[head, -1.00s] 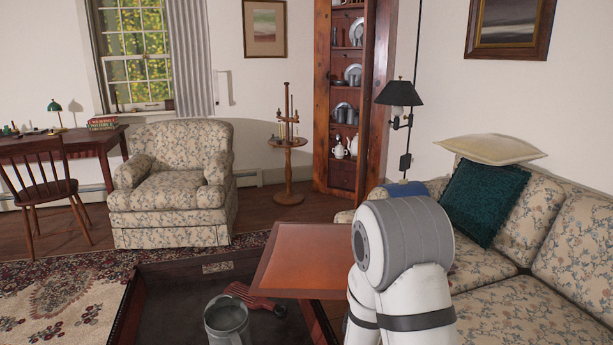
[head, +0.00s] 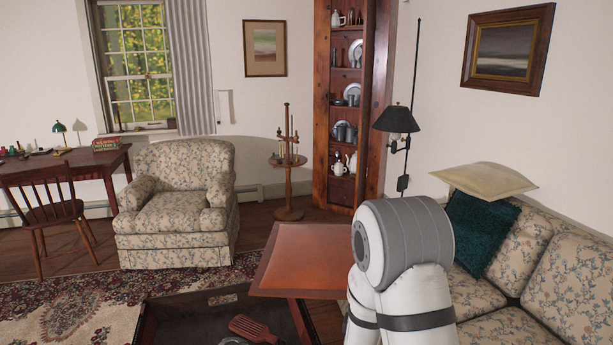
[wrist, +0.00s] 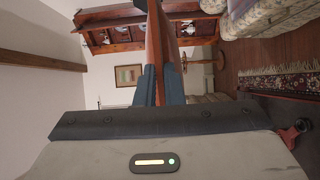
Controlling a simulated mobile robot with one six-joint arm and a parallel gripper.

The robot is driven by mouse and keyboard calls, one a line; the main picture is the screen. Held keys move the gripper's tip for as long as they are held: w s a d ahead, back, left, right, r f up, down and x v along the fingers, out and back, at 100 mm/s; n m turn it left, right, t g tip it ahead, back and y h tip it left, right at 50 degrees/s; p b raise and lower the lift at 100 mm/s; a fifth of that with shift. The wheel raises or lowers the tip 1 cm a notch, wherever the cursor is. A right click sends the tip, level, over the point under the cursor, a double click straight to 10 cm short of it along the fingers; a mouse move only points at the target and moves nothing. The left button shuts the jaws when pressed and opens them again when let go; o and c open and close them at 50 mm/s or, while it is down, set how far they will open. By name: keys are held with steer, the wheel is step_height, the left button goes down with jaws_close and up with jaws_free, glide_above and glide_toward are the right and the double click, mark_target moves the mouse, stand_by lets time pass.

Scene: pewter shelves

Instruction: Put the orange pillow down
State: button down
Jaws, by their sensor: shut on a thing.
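The orange pillow (head: 305,258) shows in the head view as a flat, brown-orange square, raised in front of my arm's left side. It overlaps the edge of a dark low table with raised rims (head: 165,318) in the picture. In the wrist view the pillow (wrist: 155,45) is seen edge-on as a thin orange-brown strip. My gripper (wrist: 159,80) is shut on it, with a dark finger on each side. In the head view my arm hides the gripper and the pillow's right end. I cannot see anything touching the pillow from below.
A red slotted tool (head: 252,328) lies on the low table. A floral sofa (head: 505,325) with a teal cushion (head: 478,232) and a cream cushion (head: 485,179) stands at right. A floral armchair (head: 178,215) and a small candle stand (head: 289,190) are behind. Patterned rug (head: 65,310) lies left.

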step_height(320, 180, up, 8)
steer(key=p, duration=0.6)
